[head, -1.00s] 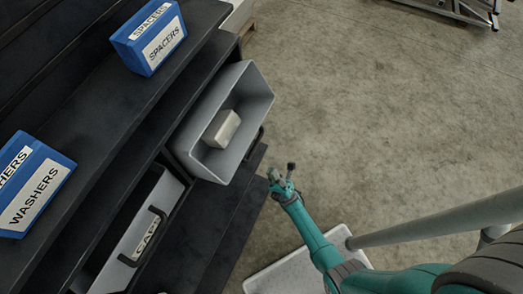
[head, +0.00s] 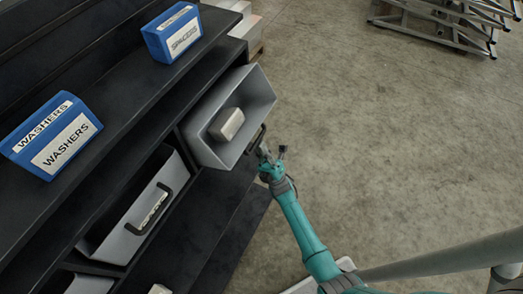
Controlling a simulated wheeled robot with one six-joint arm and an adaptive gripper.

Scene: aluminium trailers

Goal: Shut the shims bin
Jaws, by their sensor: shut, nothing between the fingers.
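A grey bin (head: 205,143) is pulled out of the black shelf and holds a pale block (head: 227,124). Its front label is hidden from this view, so I cannot read whether it says shims. A dark handle (head: 257,137) is on its front, facing right. My gripper (head: 264,151) is shut and empty, right at the front of this bin by the handle. I cannot tell whether it touches the handle.
A second grey bin (head: 118,243) with a dark handle sits to the lower left, its label unreadable. Blue WASHERS (head: 62,152) and SPACERS (head: 172,48) boxes stand on the black shelf (head: 110,115).

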